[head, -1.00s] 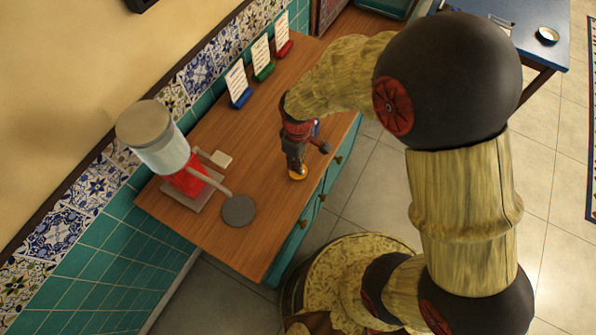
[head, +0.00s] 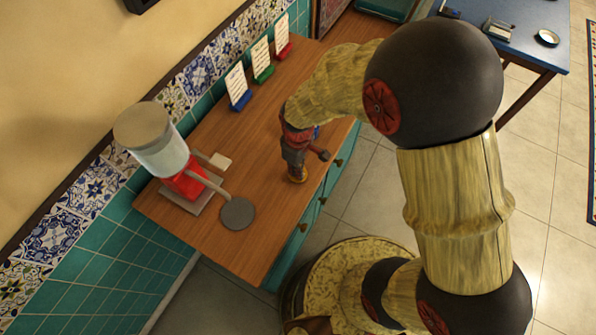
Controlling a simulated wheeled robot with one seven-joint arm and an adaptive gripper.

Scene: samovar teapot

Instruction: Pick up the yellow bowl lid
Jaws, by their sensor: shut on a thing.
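The yellow bowl lid (head: 297,179) is at the tips of my gripper (head: 296,170), over the right part of the wooden counter. Only a small bit of yellow shows, since the dark fingers cover most of it. My gripper points down and is shut on the lid. I cannot tell whether the lid touches the counter.
On the wooden counter (head: 225,150), a dispenser with a red base (head: 184,181) stands at the left, with a grey disc (head: 237,213) near it. Blue, green and red card holders (head: 263,72) line the back. A blue thing (head: 317,132) is partly hidden behind my gripper.

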